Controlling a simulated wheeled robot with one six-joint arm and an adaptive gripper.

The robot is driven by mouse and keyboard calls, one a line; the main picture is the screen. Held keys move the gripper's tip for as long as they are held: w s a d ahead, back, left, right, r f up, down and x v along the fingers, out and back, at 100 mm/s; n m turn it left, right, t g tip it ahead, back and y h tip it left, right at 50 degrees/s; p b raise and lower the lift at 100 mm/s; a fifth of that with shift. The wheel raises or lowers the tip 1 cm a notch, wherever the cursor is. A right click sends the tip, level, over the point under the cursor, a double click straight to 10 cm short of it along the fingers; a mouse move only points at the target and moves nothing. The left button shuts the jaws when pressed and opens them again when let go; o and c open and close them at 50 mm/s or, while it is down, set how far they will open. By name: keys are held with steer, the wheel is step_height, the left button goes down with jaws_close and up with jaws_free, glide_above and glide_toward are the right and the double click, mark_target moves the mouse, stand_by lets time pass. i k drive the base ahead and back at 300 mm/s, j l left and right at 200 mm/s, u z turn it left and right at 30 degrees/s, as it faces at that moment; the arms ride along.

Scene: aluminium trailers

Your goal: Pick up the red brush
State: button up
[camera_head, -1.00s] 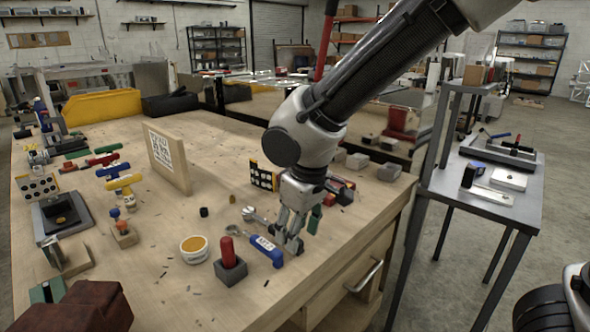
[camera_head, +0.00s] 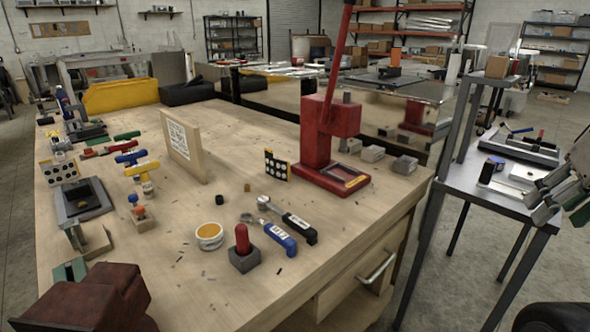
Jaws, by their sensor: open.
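A long red-handled tool (camera_head: 97,151), which may be the red brush, lies at the back left of the workbench; bristles are too small to make out. A second red piece, an upright rounded red handle (camera_head: 242,238), stands in a grey block (camera_head: 245,260) near the bench's front. I cannot tell for certain which is the brush. My gripper (camera_head: 556,200) is at the right edge of the view, partly cut off, in front of the grey side table. It is open, with nothing seen between its fingers, and far from both red items.
The wooden workbench (camera_head: 330,225) also bears a red press (camera_head: 320,145), a white tub (camera_head: 210,236), a blue-handled tool (camera_head: 280,236) and a panel with a printed code (camera_head: 180,140). The grey side table (camera_head: 470,188) holds several small items. Floor shows between bench and side table.

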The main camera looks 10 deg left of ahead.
mark_target(242, 234)
steer(key=u, duration=1.35)
